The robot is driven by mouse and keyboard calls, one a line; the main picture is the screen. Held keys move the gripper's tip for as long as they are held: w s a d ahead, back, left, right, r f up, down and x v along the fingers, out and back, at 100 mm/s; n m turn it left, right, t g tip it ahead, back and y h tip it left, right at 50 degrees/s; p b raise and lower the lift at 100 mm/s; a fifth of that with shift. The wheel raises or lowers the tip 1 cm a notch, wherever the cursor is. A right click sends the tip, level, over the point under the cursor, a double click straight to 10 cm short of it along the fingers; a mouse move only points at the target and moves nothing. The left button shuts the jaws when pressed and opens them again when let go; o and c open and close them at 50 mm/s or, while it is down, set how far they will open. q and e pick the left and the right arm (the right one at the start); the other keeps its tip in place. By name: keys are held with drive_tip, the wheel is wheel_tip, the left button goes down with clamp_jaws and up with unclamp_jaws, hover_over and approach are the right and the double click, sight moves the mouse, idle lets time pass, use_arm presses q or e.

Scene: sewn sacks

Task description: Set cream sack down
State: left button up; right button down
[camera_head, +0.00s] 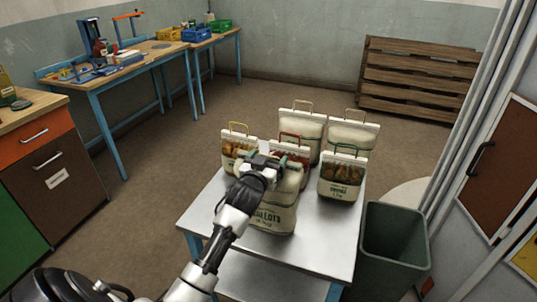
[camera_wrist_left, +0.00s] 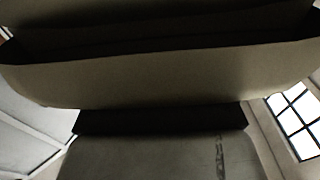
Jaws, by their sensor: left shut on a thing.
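My left gripper (camera_head: 264,163) reaches in from the lower left and is shut at the top of a cream sack (camera_head: 277,218) with dark green lettering. This sack is upright at the front of the metal table (camera_head: 310,250); whether its base touches the tabletop I cannot tell. In the left wrist view a beige surface (camera_wrist_left: 160,82), likely the sack, fills much of the picture, and the fingertips cannot be made out. My right gripper is not in view.
Behind stand printed sacks with a yellow handle (camera_head: 239,148), a red handle (camera_head: 304,157) and a green handle (camera_head: 342,178), and two plain cream sacks (camera_head: 302,125) (camera_head: 353,134). A grey-green bin (camera_head: 392,245) is at the table's right. Bare tabletop shows at front right.

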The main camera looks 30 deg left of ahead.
use_arm(q)
drive_tip(key=o, duration=1.4)
drive_tip(key=shift+o, duration=1.4)
drive_tip(key=shift+s, duration=0.1)
drive_tip(key=shift+s+d+r, duration=0.1)
drive_tip(key=b+v, duration=0.2)
drive_tip(key=v, duration=1)
drive_tip(key=s+d+f+m+g+h, duration=0.15)
drive_tip(key=d+f, duration=0.25)
drive_tip(key=f, duration=0.7)
drive_tip(key=s+d+f+m+g+h, duration=0.1)
drive_tip(key=s+d+f+g, duration=0.2)
drive_tip(key=f, duration=0.9)
drive_tip(key=s+d+f+m+g+h, duration=0.1)
drive_tip(key=s+d+f+g+h, duration=0.2)
drive_tip(key=f, duration=0.8)
drive_tip(key=s+d+f+g+y, duration=0.15)
drive_tip(key=s+f+g, duration=0.35)
drive_tip(key=s+f, duration=1.25)
drive_tip(key=s+f+m+g, duration=0.1)
drive_tip(key=s+f+g, duration=0.3)
drive_tip(key=s, duration=1.2)
wheel_tip(320, 180, down, 2)
drive_tip(key=shift+f, duration=0.1)
